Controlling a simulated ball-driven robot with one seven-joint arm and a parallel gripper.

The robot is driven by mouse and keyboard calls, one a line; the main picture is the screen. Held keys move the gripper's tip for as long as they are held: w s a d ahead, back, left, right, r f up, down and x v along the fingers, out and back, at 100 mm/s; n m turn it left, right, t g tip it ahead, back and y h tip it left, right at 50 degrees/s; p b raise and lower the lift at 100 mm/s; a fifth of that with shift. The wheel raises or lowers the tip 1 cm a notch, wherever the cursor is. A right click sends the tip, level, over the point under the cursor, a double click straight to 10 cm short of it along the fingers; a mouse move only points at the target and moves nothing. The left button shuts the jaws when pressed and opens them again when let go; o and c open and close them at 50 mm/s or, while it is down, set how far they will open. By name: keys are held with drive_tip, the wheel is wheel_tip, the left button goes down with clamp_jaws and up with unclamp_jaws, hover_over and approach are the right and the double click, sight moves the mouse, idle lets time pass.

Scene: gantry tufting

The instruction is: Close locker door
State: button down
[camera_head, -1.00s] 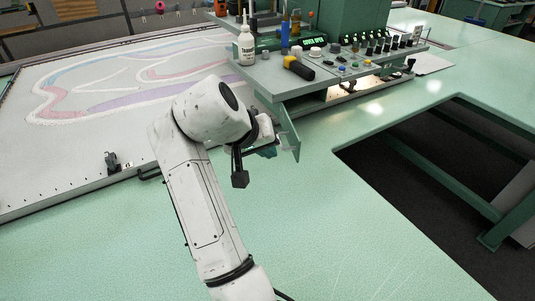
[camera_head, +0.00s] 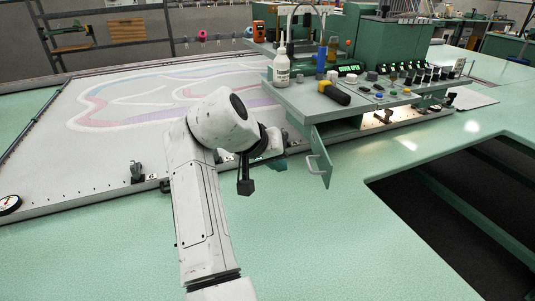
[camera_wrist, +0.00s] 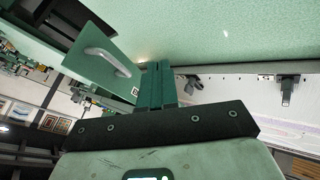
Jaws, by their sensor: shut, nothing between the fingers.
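The locker door (camera_head: 325,158) is a small green panel with a pale bar handle (camera_head: 315,165). It stands open, sticking out below the front of the green machine's control shelf (camera_head: 345,103). In the wrist view the door (camera_wrist: 88,68) and its handle (camera_wrist: 107,61) lie to the left of the fingers. My gripper (camera_head: 277,151) is just left of the door in the head view, apart from the handle; my own arm partly hides it. In the wrist view the green fingers (camera_wrist: 156,84) are together with nothing between them.
A white bottle (camera_head: 281,68) and a yellow-black tool (camera_head: 334,92) sit on the control shelf above the door. A tufting frame with patterned cloth (camera_head: 110,105) lies at the left. The green table (camera_head: 330,240) is clear in front; a dark opening (camera_head: 450,215) is at the right.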

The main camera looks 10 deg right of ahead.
drive_tip(key=shift+d, duration=2.15)
drive_tip(key=shift+d+r+p, duration=0.1)
drive_tip(key=shift+p, duration=0.25)
